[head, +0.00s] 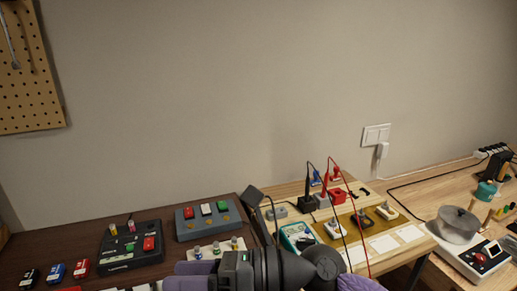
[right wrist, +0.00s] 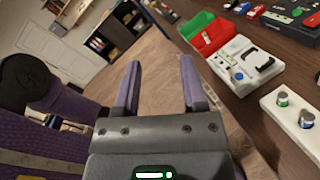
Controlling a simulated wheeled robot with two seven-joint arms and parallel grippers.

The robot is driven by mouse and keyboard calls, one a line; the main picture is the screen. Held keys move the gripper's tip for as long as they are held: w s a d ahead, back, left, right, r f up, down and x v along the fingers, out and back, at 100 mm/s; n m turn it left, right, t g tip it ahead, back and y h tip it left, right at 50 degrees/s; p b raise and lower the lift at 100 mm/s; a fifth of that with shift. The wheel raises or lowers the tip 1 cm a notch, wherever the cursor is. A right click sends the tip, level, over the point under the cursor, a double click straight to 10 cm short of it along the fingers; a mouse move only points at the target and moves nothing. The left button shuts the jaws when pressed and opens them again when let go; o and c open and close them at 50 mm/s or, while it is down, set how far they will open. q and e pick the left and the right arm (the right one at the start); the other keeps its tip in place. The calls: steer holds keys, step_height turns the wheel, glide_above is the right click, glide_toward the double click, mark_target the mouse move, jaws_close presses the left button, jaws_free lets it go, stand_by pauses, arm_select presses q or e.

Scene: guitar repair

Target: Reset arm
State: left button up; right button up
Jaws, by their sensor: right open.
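My right gripper (head: 178,275) shows at the bottom middle of the head view, in front of the dark bench, its arm coming in from the right. In the right wrist view its two purple fingers (right wrist: 159,82) are spread apart with nothing between them. Brown floor or bench edge lies behind the fingers. My left gripper is in neither view.
The dark bench (head: 70,225) holds a black tray (head: 130,247) and a grey tray (head: 207,219). A lighter bench on the right holds a teal multimeter (head: 298,237). In the wrist view, red (right wrist: 213,38) and green (right wrist: 195,22) bins stand beside a white device (right wrist: 246,65).

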steer(key=w+d+r+m+t+h, duration=0.1)
steer(key=w+d+m+t, duration=0.25)
steer(key=m+t, duration=0.65)
steer(key=w+d+r+m+t+h, duration=0.15)
steer(key=d+m+t, duration=0.25)
steer(key=m+t, duration=0.65)
steer(key=d+f+m+g+h, duration=0.3)
steer(key=d+f+m+h, duration=1)
steer(key=m, duration=0.6)
steer(key=s+d+f+m+g+h, duration=0.1)
steer(key=s+f+m+g, duration=0.3)
steer(key=s+f+g, duration=0.45)
steer(key=s+d+f+m+g+h, duration=0.1)
steer(key=s+d+f+m+g, duration=0.15)
steer(key=s+f+g, duration=0.65)
steer(key=s+f+t, duration=0.1)
steer(key=s+f, duration=0.2)
steer(key=f, duration=0.4)
steer(key=s+f+t, duration=0.2)
steer(key=s+f, duration=0.1)
steer(key=f, duration=0.4)
steer(key=s+d+f+g, duration=0.1)
steer(key=s+d+f, duration=0.2)
steer(key=s+f, duration=0.7)
steer(key=s, duration=0.3)
steer(key=shift+f+g+h, duration=0.2)
steer(key=shift+g+h, duration=0.1)
steer(key=shift+h, duration=0.05)
